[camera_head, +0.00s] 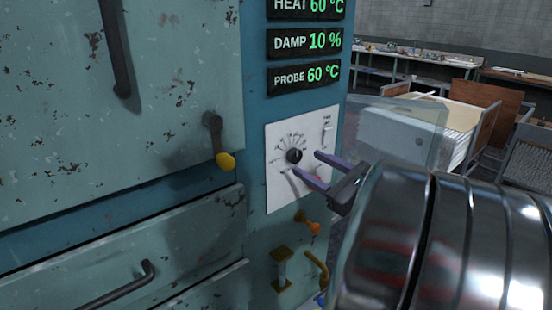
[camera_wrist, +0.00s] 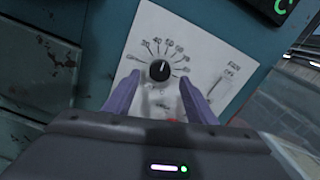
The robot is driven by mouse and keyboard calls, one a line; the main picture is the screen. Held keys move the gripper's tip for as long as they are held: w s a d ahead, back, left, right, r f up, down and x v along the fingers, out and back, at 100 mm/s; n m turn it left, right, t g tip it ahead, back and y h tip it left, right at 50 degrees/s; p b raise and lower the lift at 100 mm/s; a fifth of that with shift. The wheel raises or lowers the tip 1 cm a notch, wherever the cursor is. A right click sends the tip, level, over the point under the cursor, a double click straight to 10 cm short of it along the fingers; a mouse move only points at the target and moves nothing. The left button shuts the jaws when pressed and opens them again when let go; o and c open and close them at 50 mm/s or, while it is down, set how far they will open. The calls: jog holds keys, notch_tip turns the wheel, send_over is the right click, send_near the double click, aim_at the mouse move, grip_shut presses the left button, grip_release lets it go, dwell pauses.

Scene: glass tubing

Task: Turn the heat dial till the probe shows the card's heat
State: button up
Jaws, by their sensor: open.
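The heat dial (camera_head: 294,156) is a black round knob on a white scale plate (camera_head: 275,190) on the cabinet front. In the wrist view the dial (camera_wrist: 160,71) has a white pointer mark, tilted slightly right of straight up, among printed numbers. My gripper (camera_head: 306,163) has purple fingers; it is open, with the tips near the dial and apart from it. In the wrist view the fingers lie below the dial, one to each side. The probe display (camera_head: 303,75) reads 60 °C, and the heat display (camera_head: 307,8) above reads 60 °C. I see no card I can read.
The damp display (camera_head: 305,42) reads 10 %. A small switch (camera_head: 327,136) sits at the plate's right. A bench (camera_head: 420,58) and carts stand behind.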

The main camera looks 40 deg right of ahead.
aim_at(297, 158)
jog(key=shift+w, duration=2.1)
jog(key=c, duration=1)
jog(key=shift+c, duration=0.2)
jog(key=shift+m, duration=2.5)
jog(key=o, duration=1)
